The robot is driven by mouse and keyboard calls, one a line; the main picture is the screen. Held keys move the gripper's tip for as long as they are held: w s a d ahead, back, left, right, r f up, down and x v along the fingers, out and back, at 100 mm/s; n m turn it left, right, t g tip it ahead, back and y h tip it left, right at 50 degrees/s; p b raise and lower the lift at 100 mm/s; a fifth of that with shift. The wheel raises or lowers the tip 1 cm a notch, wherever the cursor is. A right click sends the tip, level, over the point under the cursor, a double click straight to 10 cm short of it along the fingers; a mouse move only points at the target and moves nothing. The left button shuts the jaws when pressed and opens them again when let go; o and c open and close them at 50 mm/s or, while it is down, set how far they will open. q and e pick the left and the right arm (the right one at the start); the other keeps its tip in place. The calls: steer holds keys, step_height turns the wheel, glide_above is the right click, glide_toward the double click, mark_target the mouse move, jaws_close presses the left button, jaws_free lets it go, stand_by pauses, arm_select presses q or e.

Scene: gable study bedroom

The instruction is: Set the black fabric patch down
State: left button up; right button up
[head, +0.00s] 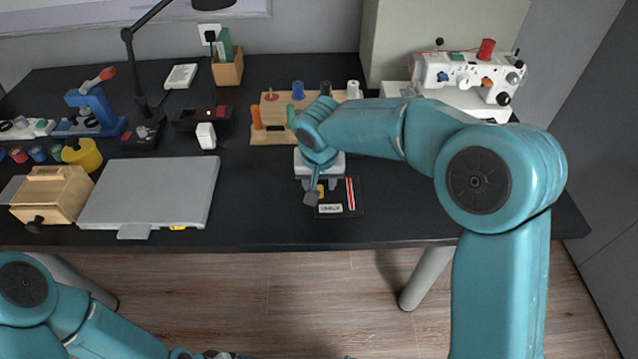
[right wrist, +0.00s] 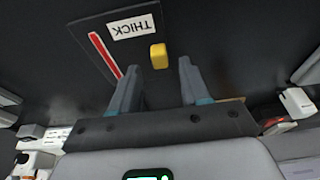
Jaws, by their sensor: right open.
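My right gripper (head: 313,194) is over the front of the black desk, above a thin black pad (head: 352,211). In the right wrist view its two grey fingers (right wrist: 160,72) stand apart, with a gap between them. The pad (right wrist: 128,45) carries a white label reading "THICK" (right wrist: 130,27), a red-and-white strip (right wrist: 104,52) and a small yellow block (right wrist: 158,56) just beyond the fingertips. I cannot make out the black fabric patch apart from the dark pad and desk. My left arm enters at the lower left; its gripper does not show clearly.
A wooden rack (head: 268,137) with spools stands behind my right gripper. A white sewing machine (head: 465,75) is at the back right. A flat grey board (head: 152,192) and a wooden box (head: 52,193) lie left. Bare desk lies between the board and pad.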

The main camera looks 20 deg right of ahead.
steer(key=v, duration=0.9)
steer(key=shift+p, duration=0.45)
steer(key=shift+s, duration=0.15)
